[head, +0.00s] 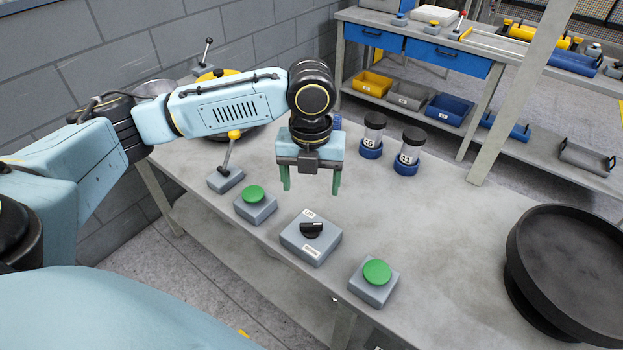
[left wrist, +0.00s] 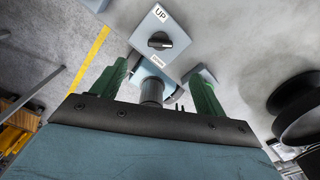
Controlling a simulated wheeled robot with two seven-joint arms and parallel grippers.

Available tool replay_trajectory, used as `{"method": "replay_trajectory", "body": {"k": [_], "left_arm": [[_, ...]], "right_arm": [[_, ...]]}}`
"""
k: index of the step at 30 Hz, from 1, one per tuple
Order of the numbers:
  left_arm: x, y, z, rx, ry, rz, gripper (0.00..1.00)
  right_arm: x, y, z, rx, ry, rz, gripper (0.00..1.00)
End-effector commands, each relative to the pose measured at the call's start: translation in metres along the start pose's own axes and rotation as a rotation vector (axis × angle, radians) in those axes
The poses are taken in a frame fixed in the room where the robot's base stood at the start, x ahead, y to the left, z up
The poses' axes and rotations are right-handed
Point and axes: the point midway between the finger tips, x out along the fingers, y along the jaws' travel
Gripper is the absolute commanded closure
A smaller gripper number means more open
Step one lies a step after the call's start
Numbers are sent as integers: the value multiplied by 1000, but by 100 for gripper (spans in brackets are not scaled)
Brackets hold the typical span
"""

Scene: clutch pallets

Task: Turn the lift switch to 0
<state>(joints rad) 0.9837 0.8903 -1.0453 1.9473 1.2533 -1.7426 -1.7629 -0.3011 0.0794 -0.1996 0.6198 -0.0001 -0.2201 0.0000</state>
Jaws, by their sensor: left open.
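The lift switch is a grey box (head: 296,240) with a black rotary knob (head: 311,230) on top, standing on the grey table. It has a white label above the knob and another below; the lettering is too small to read surely in the head view. The knob's bar lies roughly crosswise between the labels. In the left wrist view the switch box (left wrist: 172,28) lies beyond the fingertips, with its knob (left wrist: 159,41) and a label that seems to read UP. My left gripper (head: 311,190) is open and empty, its green fingers pointing down above and behind the switch, apart from it. My right gripper is not seen.
A green button (head: 253,194) stands left of the switch and another green button (head: 376,272) right of it. A lever box (head: 226,178) is farther left. Two black-capped jars (head: 373,135) (head: 410,150) stand behind. A large black round dish (head: 575,260) is at the right. The table's middle is clear.

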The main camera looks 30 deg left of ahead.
Motion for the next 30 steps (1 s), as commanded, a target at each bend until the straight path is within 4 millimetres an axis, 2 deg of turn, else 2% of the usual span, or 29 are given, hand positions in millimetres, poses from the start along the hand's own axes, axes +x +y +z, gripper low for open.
{"method": "replay_trajectory", "body": {"k": [5, 18, 24, 30], "left_arm": [[24, 1, -1, 1, 4, 3, 27], [107, 0, -1, 1, 3, 1, 27], [127, 0, -1, 0, 0, 0, 27], [131, 0, -1, 1, 0, 0, 27]], "right_arm": [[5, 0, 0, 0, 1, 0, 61], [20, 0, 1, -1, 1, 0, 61], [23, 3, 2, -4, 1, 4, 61], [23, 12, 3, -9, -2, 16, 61]]}}
